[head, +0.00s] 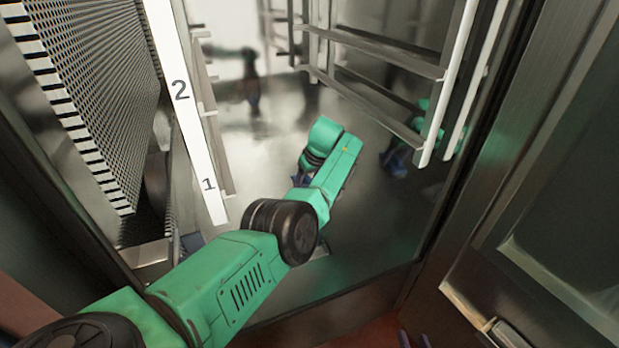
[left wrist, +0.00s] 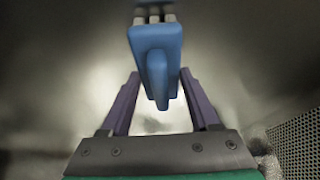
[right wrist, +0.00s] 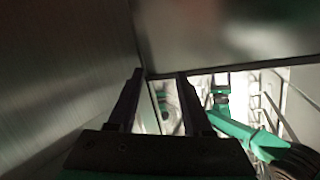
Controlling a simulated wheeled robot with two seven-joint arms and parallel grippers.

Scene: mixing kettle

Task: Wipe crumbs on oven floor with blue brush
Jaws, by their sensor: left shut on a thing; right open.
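The blue brush (left wrist: 155,60) is between the two fingers of my left gripper (left wrist: 158,85), which is shut on its handle. Its pale bristle end points away at the top of the left wrist view. In the head view my left arm reaches into the oven, and the left gripper (head: 300,180) is mostly hidden behind its own wrist. The oven floor (head: 370,225) is shiny metal. I cannot make out any crumbs on it. My right gripper (head: 414,340) is at the bottom edge of the head view, outside the oven. In the right wrist view it (right wrist: 160,80) is open and empty.
Rack rails line the oven, with a white strip marked 1 and 2 (head: 182,95) on the left and metal rails (head: 385,50) on the right. A perforated panel (head: 95,80) stands at the left. The door (head: 545,200) is at the right. The oven's walls mirror my arm.

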